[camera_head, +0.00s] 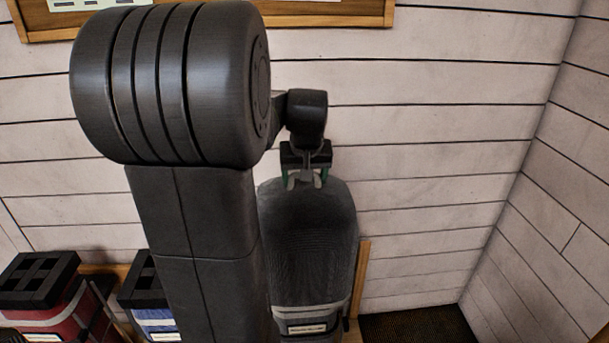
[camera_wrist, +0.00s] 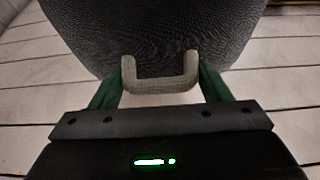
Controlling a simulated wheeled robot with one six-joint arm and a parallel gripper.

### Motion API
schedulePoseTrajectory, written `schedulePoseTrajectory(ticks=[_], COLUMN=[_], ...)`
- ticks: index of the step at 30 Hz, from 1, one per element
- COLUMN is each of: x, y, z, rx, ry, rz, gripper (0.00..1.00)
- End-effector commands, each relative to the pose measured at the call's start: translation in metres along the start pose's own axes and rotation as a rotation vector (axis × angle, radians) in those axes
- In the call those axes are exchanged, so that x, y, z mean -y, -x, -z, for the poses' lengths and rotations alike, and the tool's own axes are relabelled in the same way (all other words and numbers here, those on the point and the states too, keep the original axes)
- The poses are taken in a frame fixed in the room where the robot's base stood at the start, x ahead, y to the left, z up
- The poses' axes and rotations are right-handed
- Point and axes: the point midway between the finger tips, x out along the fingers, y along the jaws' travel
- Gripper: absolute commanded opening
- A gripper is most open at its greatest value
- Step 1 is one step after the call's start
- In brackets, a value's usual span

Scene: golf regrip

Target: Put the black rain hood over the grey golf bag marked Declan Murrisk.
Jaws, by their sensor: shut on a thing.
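The black rain hood (camera_head: 310,240) is a dark domed cover over the top of the grey golf bag (camera_head: 318,313) in the head view. Only the bag's lower part shows below the hood's edge, with a pale name label too small to read. My gripper (camera_head: 306,181) is at the hood's top. In the wrist view my gripper (camera_wrist: 160,85) has its green fingers shut on the hood's light grey loop handle (camera_wrist: 160,76), and the dark textured hood (camera_wrist: 150,30) lies beyond. My arm hides the left side of the hood and bag.
A red bag (camera_head: 55,312) and a blue bag (camera_head: 158,322) with black open tops stand to the left on a wooden rack (camera_head: 363,280). A white plank wall (camera_head: 440,150) is behind, with a wood-framed board (camera_head: 300,14) above. A dark mat (camera_head: 415,325) lies at right.

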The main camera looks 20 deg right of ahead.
Motion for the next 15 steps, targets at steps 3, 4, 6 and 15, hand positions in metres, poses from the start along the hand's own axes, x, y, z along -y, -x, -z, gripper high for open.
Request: schedulePoseTrajectory(ticks=[3, 4, 6, 15], x=[0.0, 0.0, 0.0, 0.0], y=[-0.0027, -0.0032, -0.0045, -0.0039], z=[-0.001, -0.0012, -0.0017, -0.0016], rx=[-0.001, -0.001, -0.001, 0.0], ry=[0.0, 0.0, 0.0, 0.0], rz=[0.0, 0.0, 0.0, 0.0], gripper=[0.25, 0.25, 0.25, 0.96])
